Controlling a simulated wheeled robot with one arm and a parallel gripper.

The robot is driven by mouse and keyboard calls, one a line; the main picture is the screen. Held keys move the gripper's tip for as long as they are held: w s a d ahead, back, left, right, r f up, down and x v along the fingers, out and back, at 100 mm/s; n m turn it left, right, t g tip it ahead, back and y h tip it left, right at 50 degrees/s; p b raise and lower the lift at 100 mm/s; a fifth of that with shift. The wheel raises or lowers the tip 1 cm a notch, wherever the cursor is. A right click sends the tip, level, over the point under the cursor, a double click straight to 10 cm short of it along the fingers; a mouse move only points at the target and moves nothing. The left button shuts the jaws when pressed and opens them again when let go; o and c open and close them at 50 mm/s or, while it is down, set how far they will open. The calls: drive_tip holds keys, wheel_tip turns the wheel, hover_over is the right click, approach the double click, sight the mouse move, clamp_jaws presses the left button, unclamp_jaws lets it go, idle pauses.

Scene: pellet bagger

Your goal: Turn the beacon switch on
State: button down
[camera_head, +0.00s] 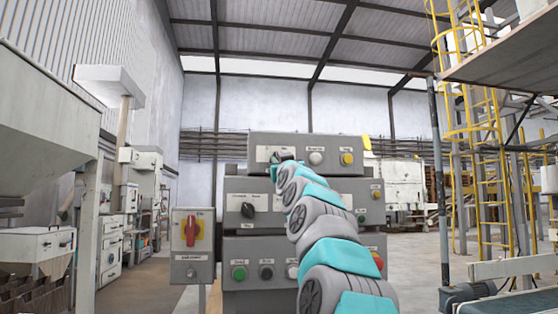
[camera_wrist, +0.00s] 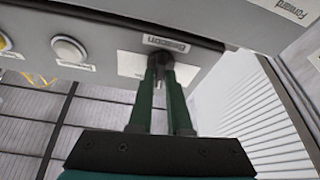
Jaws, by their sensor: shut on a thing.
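The beacon switch (camera_wrist: 158,57) is a small dark knob on the grey panel, beside a label reading "Beacon" (camera_wrist: 166,44) in the wrist view, which is upside down. My gripper (camera_wrist: 160,68) has its two green fingers around this knob and is shut on it. The fingertips hide much of the knob, so I cannot tell its turned position. In the head view my gripper (camera_head: 277,157) is at the left part of the top control box (camera_head: 262,140), and the arm covers the switch.
On the same box are a white button (camera_head: 316,158) and a yellow button (camera_head: 347,159). Below are a black selector (camera_head: 248,211), a green button (camera_head: 239,273) and a red rotary switch (camera_head: 191,230) on a separate box. My arm passes close in front of the lower panels.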

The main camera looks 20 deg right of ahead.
drive_tip(key=shift+a+m+g+h+b, duration=0.15)
drive_tip(key=shift+m+g+h, duration=0.3)
drive_tip(key=shift+m+h, duration=1)
drive_tip(key=shift+d+m+g+h+b, duration=0.15)
drive_tip(key=shift+m+g+h, duration=0.3)
drive_tip(key=shift+m, duration=1.9)
drive_tip(key=shift+a+m+g+h+b, duration=0.2)
drive_tip(key=shift+m+g+h, duration=0.5)
drive_tip(key=shift+m, duration=1.2)
drive_tip(key=c, duration=0.9)
unclamp_jaws()
drive_tip(key=shift+o, duration=0.2)
